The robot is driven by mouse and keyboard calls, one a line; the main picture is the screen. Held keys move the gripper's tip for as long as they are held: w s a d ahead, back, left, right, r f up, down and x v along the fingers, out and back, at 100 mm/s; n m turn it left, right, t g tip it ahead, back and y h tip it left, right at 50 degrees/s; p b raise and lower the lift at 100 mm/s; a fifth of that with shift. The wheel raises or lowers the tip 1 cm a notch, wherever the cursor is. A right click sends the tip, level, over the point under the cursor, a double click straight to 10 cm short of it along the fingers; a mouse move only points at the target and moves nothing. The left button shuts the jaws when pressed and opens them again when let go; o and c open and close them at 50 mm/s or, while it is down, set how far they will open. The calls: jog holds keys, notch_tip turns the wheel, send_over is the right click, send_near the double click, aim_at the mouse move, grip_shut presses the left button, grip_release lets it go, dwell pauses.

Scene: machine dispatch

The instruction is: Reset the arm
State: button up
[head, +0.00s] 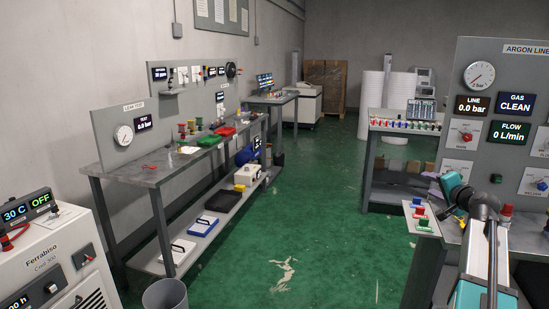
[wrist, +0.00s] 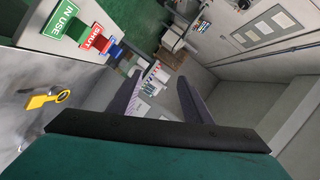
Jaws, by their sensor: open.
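My arm (head: 478,245) rises at the lower right of the head view, bent at a dark joint beside the argon bench. My gripper (wrist: 158,92) shows in the wrist view with its two dark fingers apart and nothing between them. The wrist view is tilted, looking past the bench edge toward the far wall. A green IN USE tag (wrist: 65,19), a red SHUT tag (wrist: 97,40) and a blue tag (wrist: 116,51) stand at the bench edge, apart from the fingers.
A yellow ringed item (wrist: 40,101) lies on the grey bench top. The argon panel (head: 508,60) stands close behind my arm. The leak-test bench (head: 150,175) runs along the left wall. A white machine (head: 50,255) and a grey bin (head: 165,294) are front left. The green floor between is open.

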jog(key=w+a+f+n+g+y, duration=0.1)
jog(key=w+a+f+g+y, duration=0.1)
jog(key=a+f, duration=0.9)
jog(key=w+a+f+n+g+y, duration=0.15)
jog(key=a+f, duration=0.55)
jog(key=f, duration=0.8)
jog(key=s+a+f+n+g+y, duration=0.1)
jog(key=s+a+f+g, duration=0.3)
jog(key=a+f, duration=0.6)
jog(key=s+a+f+n+g+y, duration=0.15)
jog(key=s+a+f, duration=0.5)
jog(key=f, duration=0.65)
jog(key=s+a+f+n+g+h, duration=0.1)
jog(key=s+a+f+n+g, duration=0.15)
jog(key=s+a+f, duration=0.5)
jog(key=s+a+f+n+g, duration=0.2)
jog(key=s+a+f+g, duration=0.25)
jog(key=s+f, duration=0.6)
jog(key=s+d+f+n+g+h, duration=0.1)
jog(key=s+d+n+g, duration=0.1)
jog(key=s, duration=0.9)
jog(key=s+d+n+g+h, duration=0.1)
jog(key=s+n+g+h, duration=0.1)
jog(key=s, duration=1)
jog(key=shift+s+d+f+g+h+p, duration=0.25)
jog(key=shift+d+f+g+h+p, duration=0.05)
jog(key=shift+d+f+p, duration=0.05)
